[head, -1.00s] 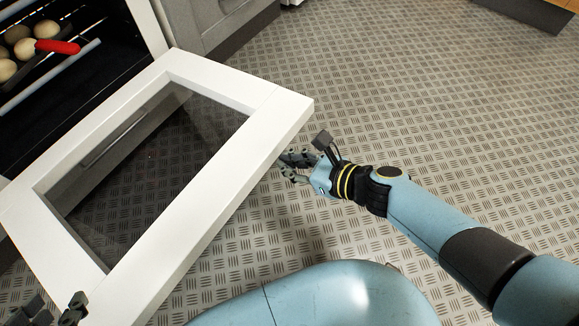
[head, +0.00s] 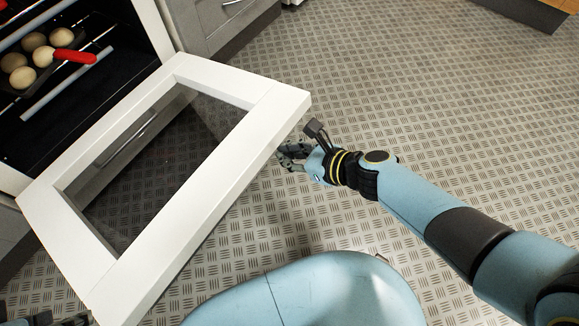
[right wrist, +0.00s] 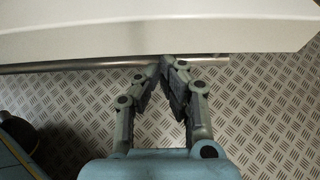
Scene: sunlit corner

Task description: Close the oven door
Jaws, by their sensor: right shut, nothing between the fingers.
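The oven door (head: 203,205) is a white frame around dark glass. It hangs open, folded down from the oven (head: 95,75) at upper left. My right gripper (head: 281,153) is at the door's outer right corner, partly tucked under the edge. In the right wrist view the door's white panel (right wrist: 150,25) fills the top, with a metal bar (right wrist: 75,65) along its lower edge. The right fingertips (right wrist: 165,63) are together with nothing between them, close to the bar; contact is unclear. My left gripper (head: 55,320) shows only partly at the bottom left, near the door's near corner.
Inside the oven a dark pan (head: 28,82) with a red handle (head: 75,56) holds several pale round items on a rack. Grey cabinets (head: 215,30) stand beside the oven. The patterned metal floor (head: 430,110) to the right is clear.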

